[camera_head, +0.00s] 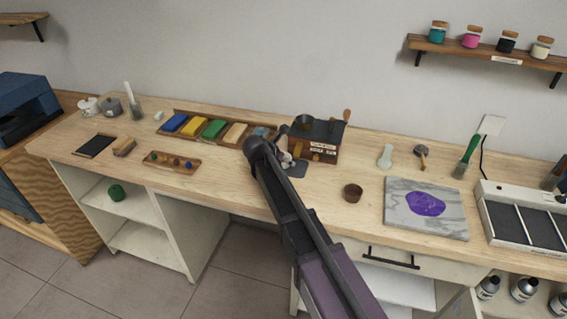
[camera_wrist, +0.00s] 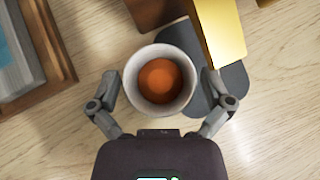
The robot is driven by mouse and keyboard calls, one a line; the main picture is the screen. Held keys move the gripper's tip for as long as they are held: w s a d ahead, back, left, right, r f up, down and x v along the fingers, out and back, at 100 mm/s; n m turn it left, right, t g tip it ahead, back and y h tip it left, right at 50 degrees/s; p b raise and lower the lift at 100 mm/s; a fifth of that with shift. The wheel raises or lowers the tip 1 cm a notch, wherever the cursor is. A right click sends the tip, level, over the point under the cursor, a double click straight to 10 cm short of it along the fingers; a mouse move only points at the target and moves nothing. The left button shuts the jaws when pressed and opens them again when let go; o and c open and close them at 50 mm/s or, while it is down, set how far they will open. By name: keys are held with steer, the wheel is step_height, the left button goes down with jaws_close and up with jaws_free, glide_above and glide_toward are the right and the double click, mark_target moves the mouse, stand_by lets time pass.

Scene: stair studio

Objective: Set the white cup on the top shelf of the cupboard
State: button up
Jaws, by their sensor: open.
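The white cup (camera_wrist: 132,72) stands upright in the middle of the wrist view, with an orange-brown round area inside. My gripper (camera_wrist: 161,82) is open, one finger on each side of the cup; I cannot tell whether they touch it. In the head view my arm hides most of the gripper and cup, beside the coffee-machine-like box (camera_head: 325,133) on the worktop. Below the worktop at left is an open white cupboard (camera_head: 178,225). Its top shelf (camera_head: 140,214) holds a small green object (camera_head: 116,192) towards the left, with bare room to its right.
A dark grey pad (camera_wrist: 232,82) lies beside the cup. A tray of coloured blocks (camera_head: 212,128) stands behind my arm. A small brown bowl (camera_head: 352,192) and a grey marbled slab (camera_head: 440,222) are to the right. The worktop's front edge overhangs the cupboard.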

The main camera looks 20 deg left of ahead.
steer(key=c, duration=1.1)
steer(key=shift+r, duration=0.2)
